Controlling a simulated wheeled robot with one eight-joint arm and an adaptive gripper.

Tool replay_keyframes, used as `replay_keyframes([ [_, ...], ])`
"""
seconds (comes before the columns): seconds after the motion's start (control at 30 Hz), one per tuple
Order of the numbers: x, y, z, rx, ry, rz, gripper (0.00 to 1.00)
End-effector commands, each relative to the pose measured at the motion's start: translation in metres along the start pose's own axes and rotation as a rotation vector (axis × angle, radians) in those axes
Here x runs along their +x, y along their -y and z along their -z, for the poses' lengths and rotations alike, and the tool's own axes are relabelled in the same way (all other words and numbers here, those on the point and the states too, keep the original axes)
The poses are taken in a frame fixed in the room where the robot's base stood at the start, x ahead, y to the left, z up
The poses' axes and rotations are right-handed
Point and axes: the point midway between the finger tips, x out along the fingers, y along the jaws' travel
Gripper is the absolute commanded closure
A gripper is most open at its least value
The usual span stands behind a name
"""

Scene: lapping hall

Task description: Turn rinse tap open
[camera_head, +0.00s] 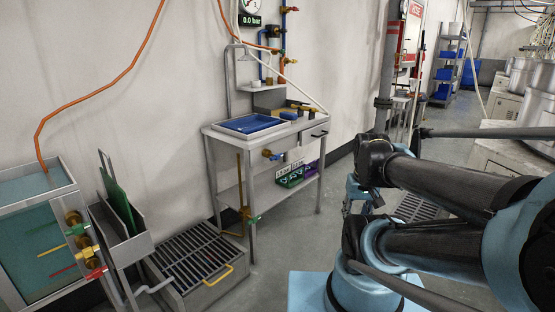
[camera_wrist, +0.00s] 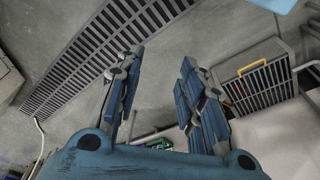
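Several taps show in the head view, and I cannot tell which is the rinse tap. A blue-handled tap (camera_head: 270,154) sits under the front of the steel sink bench (camera_head: 221,136). A green-handled tap (camera_head: 252,218) is low by the bench's leg. Green (camera_head: 75,230), yellow (camera_head: 84,252) and red (camera_head: 95,272) handles sit on brass valves on the tank at the left. More coloured valves (camera_head: 276,32) are on the wall pipes. My gripper (camera_wrist: 160,60) is open and empty, pointing at the floor, away from these taps; in the head view my arm partly hides it.
A grated steel box with a yellow handle (camera_head: 218,276) stands on the floor between tank and bench; the wrist view shows a yellow-handled grate (camera_wrist: 246,67). A long floor grating (camera_wrist: 75,65) runs at upper left there. Green and purple crates (camera_head: 290,178) sit on the bench's lower shelf.

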Motion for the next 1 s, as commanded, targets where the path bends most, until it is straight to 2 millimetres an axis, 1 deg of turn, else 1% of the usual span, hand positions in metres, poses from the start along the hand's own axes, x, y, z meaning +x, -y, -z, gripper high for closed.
replay_keyframes([
  [0.03, 0.000, 0.000, 0.000, -0.001, 0.000, 0.000, 0.65],
  [0.1, -0.007, 0.000, -0.006, -0.008, -0.010, -0.004, 0.65],
  [0.17, -0.009, -0.001, -0.003, -0.025, -0.010, -0.012, 0.65],
  [0.27, -0.013, -0.005, 0.009, -0.079, -0.004, -0.041, 0.65],
  [0.37, -0.020, -0.009, 0.026, -0.163, 0.003, -0.087, 0.65],
  [0.5, -0.030, -0.017, 0.057, -0.300, 0.018, -0.163, 0.65],
  [0.67, -0.037, -0.021, 0.095, -0.457, 0.035, -0.251, 0.65],
  [0.87, -0.043, -0.018, 0.146, -0.647, 0.061, -0.362, 0.65],
  [1.0, -0.044, -0.011, 0.183, -0.778, 0.080, -0.441, 0.65],
])
